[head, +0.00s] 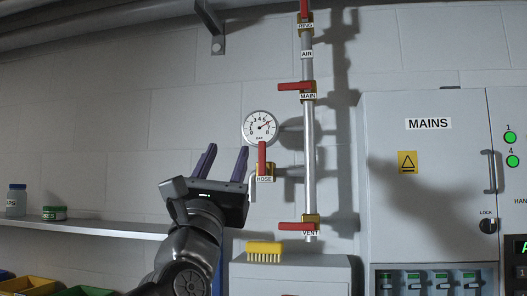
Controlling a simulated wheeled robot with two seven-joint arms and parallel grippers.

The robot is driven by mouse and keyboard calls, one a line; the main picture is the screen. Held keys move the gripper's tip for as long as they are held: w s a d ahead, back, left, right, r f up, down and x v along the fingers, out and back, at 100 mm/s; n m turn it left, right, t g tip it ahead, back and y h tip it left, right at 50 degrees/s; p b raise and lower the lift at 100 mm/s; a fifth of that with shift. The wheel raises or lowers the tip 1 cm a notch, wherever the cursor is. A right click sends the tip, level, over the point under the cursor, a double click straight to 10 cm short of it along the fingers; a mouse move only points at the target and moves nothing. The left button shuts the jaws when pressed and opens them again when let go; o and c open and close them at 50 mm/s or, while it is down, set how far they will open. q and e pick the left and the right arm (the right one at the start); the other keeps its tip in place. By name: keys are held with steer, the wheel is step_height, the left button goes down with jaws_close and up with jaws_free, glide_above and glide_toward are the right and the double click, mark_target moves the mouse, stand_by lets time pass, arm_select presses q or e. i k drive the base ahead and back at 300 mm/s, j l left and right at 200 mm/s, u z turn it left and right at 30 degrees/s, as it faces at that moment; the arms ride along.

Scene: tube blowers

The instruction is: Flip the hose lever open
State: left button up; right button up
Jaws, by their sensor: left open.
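The red hose lever (262,157) stands upright on a brass valve with a white HOSE label (264,179), just below the gauge. My left gripper (224,156) is open and empty, with its two dark purple fingers pointing up. It is to the left of the hose lever, and its right finger appears close to the lever in the picture. I cannot tell how far apart they are in depth. My right gripper is out of view.
A round gauge (260,128) is above the lever. The vertical pipe (309,160) carries a sideways red MAIN lever (294,87) and VENT lever (297,226). A yellow brush (264,247) lies on a cabinet below. The MAINS cabinet (429,190) is at right, a shelf (95,228) at left.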

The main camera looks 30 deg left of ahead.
mark_target(262, 170)
steer(key=i+j, duration=0.2)
steer(key=i, duration=0.2)
steer(key=i+j, duration=0.25)
steer(key=i, duration=0.2)
